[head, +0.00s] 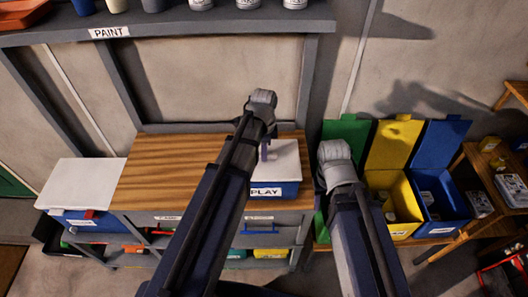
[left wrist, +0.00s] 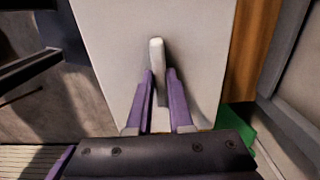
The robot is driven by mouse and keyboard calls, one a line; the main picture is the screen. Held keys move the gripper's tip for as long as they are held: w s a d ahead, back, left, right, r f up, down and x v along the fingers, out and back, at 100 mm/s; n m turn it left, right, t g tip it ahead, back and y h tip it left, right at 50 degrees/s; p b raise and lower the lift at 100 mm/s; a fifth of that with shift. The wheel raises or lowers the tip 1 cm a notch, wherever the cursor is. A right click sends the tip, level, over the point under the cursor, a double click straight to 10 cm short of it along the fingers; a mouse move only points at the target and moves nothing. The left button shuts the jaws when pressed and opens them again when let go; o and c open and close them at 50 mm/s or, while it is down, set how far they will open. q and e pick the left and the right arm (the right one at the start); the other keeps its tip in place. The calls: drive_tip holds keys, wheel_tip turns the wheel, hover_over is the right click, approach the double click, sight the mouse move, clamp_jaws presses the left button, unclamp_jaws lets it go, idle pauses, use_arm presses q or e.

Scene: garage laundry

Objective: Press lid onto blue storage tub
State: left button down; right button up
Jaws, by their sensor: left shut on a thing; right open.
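The blue storage tub (head: 262,190), labelled PLAY, stands on the wooden bench top. A pale grey-white lid (head: 287,160) lies over its top; I cannot tell whether its edges are fully seated. In the left wrist view the lid (left wrist: 110,45) fills the middle, with an upright light handle (left wrist: 156,55) on it. My left gripper (head: 265,152) reaches down to the lid from above. In the left wrist view its purple fingers (left wrist: 159,76) are shut on the handle. My right arm stands to the right of the tub, and its gripper is hidden from view.
The wooden bench top (head: 165,170) is clear left of the tub. Another blue tub with a white lid (head: 85,180) stands at far left. Green, yellow (head: 393,190) and blue (head: 440,190) bins with raised lids stand right. A shelf labelled PAINT (head: 150,28) runs above the bench.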

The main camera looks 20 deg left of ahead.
idle(0.3)
use_arm(q)
drive_tip(key=shift+c, duration=1.3)
unclamp_jaws()
drive_tip(key=shift+r+p, duration=2.6)
drive_tip(key=shift+p, duration=0.05)
drive_tip(key=shift+r+p, duration=0.9)
